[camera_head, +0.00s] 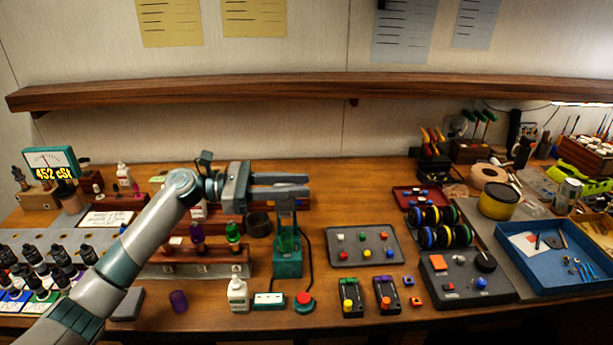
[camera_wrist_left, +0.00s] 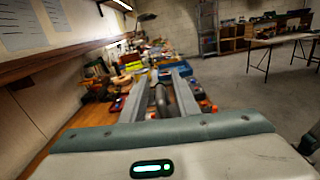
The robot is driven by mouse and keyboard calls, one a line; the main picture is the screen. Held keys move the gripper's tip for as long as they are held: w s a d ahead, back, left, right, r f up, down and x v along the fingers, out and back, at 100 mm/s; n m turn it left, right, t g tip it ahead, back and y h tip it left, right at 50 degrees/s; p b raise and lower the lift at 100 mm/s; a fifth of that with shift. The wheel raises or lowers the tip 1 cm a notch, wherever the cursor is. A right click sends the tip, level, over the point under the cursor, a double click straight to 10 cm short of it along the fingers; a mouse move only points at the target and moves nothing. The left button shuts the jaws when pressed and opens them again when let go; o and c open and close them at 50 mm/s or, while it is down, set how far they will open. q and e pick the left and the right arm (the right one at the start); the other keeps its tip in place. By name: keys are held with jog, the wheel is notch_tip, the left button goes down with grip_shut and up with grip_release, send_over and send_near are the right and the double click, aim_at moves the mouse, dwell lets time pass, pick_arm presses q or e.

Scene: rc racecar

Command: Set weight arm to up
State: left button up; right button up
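A green device (camera_head: 288,262) stands on the bench in the middle of the head view, with a clear-looking green vessel low in its frame. Its top is partly hidden by my left gripper (camera_head: 308,184), which reaches in level from the left at the height of the device's top. In the left wrist view the two fingers (camera_wrist_left: 158,92) are apart. A dark grey rod-like part (camera_wrist_left: 160,99), perhaps the weight arm, shows between them with gaps at its sides. I cannot tell whether it is up or down. My right gripper is not in view.
A red button (camera_head: 304,298) and a white bottle (camera_head: 238,294) stand in front of the device. A rack with coloured bottles (camera_head: 197,260) is to its left, a grey parts tray (camera_head: 364,247) to its right. A wooden shelf (camera_head: 300,88) runs along the wall above.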

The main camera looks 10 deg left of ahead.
pick_arm(q)
jog(key=shift+p+x, duration=0.45)
jog(key=shift+x, duration=0.9)
grip_shut()
jog(key=shift+r, duration=0.1)
